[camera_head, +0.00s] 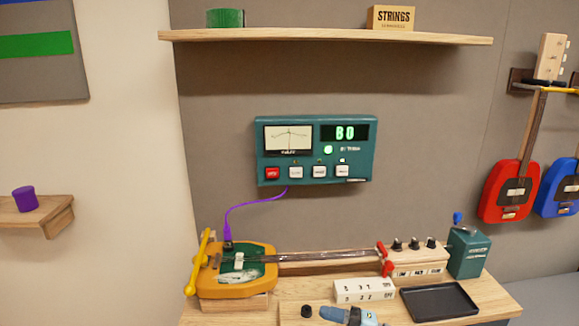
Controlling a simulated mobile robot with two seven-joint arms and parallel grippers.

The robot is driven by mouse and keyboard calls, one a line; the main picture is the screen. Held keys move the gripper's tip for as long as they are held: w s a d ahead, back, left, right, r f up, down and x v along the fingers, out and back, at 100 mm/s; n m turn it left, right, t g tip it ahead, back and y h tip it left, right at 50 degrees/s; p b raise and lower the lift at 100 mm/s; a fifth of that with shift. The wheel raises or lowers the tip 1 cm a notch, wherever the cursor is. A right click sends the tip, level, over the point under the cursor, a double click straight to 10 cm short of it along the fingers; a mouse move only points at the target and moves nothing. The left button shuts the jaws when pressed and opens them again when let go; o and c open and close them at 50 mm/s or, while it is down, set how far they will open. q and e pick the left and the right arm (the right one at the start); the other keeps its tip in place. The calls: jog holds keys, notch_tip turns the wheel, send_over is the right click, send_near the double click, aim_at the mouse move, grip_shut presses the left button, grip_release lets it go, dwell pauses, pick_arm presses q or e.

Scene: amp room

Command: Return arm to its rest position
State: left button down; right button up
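Neither of my grippers shows in the head view, and no arm of mine can be made out. A yellow-orange guitar body (209,283) with a green plate lies on the bench at left, its neck (330,255) reaching right. A yellow bar (200,262) with rounded ends stands tilted at the body's left end. A purple cable (236,208) runs from the guitar up to a teal wall panel (315,150) with a needle meter, a lit green display and several buttons.
The wooden bench (290,290) carries a white switch block (364,290), a black tray (438,302), a teal box (468,252) and a blue-grey item (365,318) cut off below. A shelf (325,37) hangs above. Red (505,190) and blue (560,193) guitars hang at right.

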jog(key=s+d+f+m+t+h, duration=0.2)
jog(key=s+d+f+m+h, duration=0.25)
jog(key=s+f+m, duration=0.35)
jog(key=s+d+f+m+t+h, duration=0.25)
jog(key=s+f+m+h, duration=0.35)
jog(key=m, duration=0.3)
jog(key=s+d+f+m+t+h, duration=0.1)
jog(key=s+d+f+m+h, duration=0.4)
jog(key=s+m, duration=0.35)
pick_arm(q)
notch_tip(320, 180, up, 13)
jog(key=p, duration=1.5)
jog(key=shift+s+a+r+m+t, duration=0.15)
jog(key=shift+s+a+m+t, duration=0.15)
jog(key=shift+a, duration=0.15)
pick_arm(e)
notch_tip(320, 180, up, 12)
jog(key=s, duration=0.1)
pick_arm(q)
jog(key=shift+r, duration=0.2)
